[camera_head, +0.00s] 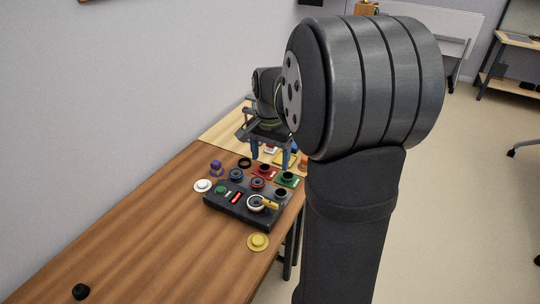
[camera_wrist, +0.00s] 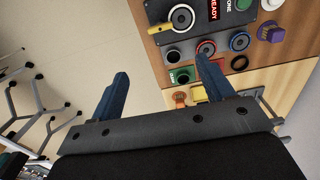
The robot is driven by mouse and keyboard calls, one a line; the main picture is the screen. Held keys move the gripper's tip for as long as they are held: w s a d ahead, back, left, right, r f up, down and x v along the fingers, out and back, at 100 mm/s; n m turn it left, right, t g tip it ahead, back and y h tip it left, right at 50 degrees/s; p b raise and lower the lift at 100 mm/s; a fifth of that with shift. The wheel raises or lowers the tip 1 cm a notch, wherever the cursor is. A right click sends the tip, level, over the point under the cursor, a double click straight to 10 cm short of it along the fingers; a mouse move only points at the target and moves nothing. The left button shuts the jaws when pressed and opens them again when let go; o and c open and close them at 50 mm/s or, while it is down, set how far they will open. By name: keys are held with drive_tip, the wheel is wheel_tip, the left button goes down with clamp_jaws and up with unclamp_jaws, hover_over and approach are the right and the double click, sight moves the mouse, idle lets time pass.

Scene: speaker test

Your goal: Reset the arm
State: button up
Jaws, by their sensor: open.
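My gripper (camera_head: 270,156) is open, with two blue fingers spread apart and pointing down. In the head view it hangs behind the dark test box (camera_head: 225,210), over the far part of the table. In the wrist view the gripper (camera_wrist: 162,70) shows nothing between its fingers; the left fingertip is seen against the floor, the right one against the table near a red-rimmed round part (camera_wrist: 206,46). My large dark arm link covers the right middle of the head view and hides part of the table's right edge.
The wooden table (camera_head: 130,230) runs along a wall. Around the box lie a yellow disc (camera_head: 258,242), a white disc (camera_head: 203,186), a purple piece (camera_head: 216,168), a red card (camera_head: 265,171) and a green card (camera_head: 288,180). A black knob (camera_head: 81,291) lies near left. The table's left foreground is mostly clear.

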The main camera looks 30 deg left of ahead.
sight(270, 202)
idle(0.3)
wheel_tip(270, 202, down, 17)
drive_tip(key=shift+f, duration=0.25)
idle(0.3)
idle(0.3)
